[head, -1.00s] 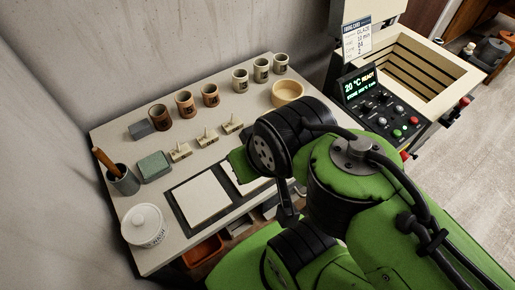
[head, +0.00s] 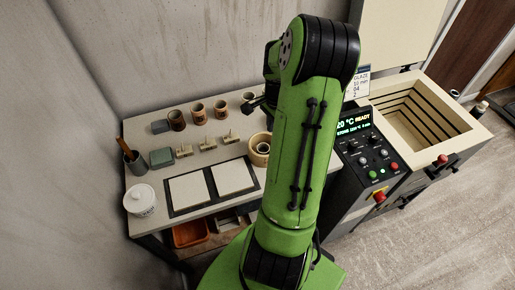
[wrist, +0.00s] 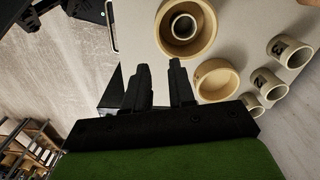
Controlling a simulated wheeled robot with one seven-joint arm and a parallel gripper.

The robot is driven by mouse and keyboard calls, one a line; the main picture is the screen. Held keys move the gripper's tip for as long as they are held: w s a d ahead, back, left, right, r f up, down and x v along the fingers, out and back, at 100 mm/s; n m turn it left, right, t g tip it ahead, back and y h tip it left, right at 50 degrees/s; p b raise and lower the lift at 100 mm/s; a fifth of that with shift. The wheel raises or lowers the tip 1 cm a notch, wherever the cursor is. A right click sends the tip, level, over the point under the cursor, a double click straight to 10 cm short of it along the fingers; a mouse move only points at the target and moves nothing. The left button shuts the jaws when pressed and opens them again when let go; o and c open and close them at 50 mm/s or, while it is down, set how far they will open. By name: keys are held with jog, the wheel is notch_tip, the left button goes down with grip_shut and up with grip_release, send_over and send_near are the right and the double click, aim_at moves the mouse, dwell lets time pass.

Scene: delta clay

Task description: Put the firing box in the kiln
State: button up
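The firing box seems to be the round tan container (head: 251,157) on the table's right side, with a small pale cup inside. It also shows at the top of the wrist view (wrist: 164,38). A second, shallower round tan piece, maybe its lid (wrist: 203,92), lies beside it in the wrist view; my arm hides it in the head view. The kiln (head: 469,128) stands open at the right, its ribbed chamber visible and apparently empty. My gripper (wrist: 159,82) is open and empty above the table, its fingers apart, near the round pieces. My arm mostly hides it in the head view.
The kiln's control panel (head: 366,150) reads 20 °C READY, between table and chamber.

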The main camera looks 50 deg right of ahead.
notch_tip(320, 180, down, 15)
jog(key=shift+a+r+b, duration=0.1)
jog(key=shift+b, duration=1)
jog(key=shift+r, duration=0.1)
jog(key=shift+c, duration=0.4)
grip_shut()
